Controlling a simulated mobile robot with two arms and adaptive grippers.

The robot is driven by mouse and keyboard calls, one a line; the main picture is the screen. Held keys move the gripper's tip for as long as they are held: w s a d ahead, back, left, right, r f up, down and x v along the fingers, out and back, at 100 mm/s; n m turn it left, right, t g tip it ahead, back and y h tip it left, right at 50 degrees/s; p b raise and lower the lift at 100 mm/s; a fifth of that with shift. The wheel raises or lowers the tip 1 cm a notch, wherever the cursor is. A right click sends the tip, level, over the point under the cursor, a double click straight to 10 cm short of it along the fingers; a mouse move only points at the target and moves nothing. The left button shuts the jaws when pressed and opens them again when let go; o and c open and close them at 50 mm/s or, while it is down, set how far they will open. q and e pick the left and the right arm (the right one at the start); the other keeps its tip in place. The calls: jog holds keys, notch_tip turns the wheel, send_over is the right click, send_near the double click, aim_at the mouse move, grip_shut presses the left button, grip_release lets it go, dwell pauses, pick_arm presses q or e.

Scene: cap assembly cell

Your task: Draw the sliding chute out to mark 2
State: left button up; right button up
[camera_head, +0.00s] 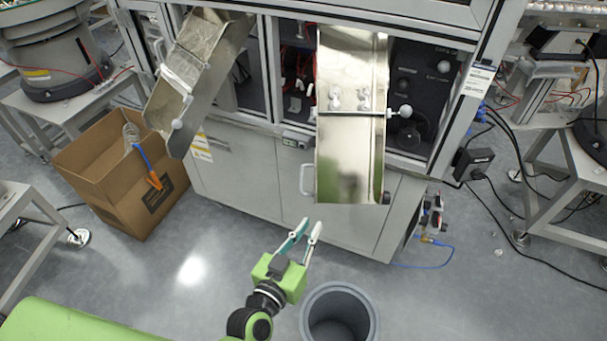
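Two shiny metal chutes come out of the machine's front openings. The straight chute (346,150) at the centre slopes down toward me, with a crossbar and a round white knob (405,111) at its right side. A few small pale pieces (350,98) sit above its crossbar. The other chute (205,45), at the left, is angled and has a similar knob (177,124). I cannot make out any numbered marks on either chute. My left gripper (310,227) is open and empty, below and apart from the centre chute's lower end. My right gripper is not in view.
An open cardboard box (88,172) with a coil and an orange-tipped blue item stands at the left. A grey bin (340,289) stands on the floor beside my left gripper. Cables and a frame stand (575,160) are at the right. Floor between them is mostly clear.

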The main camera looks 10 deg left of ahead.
aim_at(301, 183)
pick_arm(q)
jog(key=w+a+n+y, duration=0.1)
jog(key=w, duration=0.4)
jog(key=w+a+n+t+y, duration=0.1)
jog(key=w+a+y, duration=0.1)
jog(key=w, duration=0.3)
jog(key=w+a+n+t+y, duration=0.1)
jog(key=w, duration=0.3)
jog(key=shift+w+a+y, duration=0.3)
jog(key=shift+w+a, duration=0.05)
jog(key=shift+w, duration=0.05)
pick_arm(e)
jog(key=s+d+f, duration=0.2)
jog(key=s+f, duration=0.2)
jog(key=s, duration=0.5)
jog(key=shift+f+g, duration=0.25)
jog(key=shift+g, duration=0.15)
